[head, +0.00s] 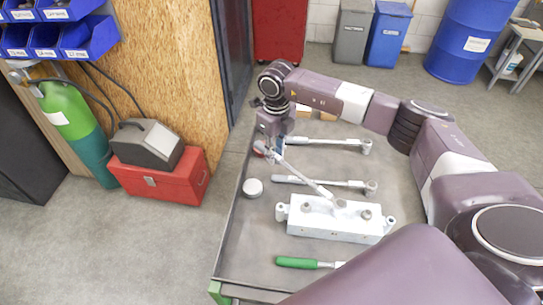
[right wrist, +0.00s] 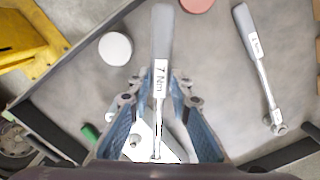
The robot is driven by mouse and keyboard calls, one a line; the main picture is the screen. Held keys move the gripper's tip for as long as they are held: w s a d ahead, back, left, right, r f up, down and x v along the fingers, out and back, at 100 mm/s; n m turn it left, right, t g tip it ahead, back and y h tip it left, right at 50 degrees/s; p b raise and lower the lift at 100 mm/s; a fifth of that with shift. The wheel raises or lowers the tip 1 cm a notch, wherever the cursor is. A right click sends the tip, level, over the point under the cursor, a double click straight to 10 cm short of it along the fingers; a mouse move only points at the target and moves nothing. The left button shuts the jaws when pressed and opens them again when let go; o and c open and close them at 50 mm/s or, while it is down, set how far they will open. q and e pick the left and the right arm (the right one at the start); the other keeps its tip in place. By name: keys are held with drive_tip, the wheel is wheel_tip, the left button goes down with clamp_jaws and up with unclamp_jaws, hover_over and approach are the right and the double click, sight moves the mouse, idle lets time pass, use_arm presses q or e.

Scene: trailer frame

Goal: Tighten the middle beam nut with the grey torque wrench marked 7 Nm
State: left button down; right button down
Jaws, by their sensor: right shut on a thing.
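The grey torque wrench (right wrist: 161,45) shows its 7 Nm label in the right wrist view, running lengthwise between my fingers. My right gripper (head: 271,143) is shut on its handle end. In the head view the wrench (head: 300,174) slants down to the right. Its far end meets the middle beam nut (head: 340,204); I cannot tell whether it is fully seated. The pale beam (head: 330,230) lies on the table with a nut on either side of the middle one. My left gripper is not in view.
Two other wrenches, one farther back (head: 325,142) and one nearer the beam (head: 320,182), lie on the grey table (head: 237,235). A green-handled tool (head: 297,262) lies in front of the beam. A white round piece (head: 252,187) sits near the left edge.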

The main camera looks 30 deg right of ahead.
drive_tip(key=shift+w+d+m, duration=0.15)
drive_tip(key=shift+d+m, duration=0.25)
drive_tip(key=shift+d, duration=0.4)
drive_tip(key=shift+d, duration=0.1)
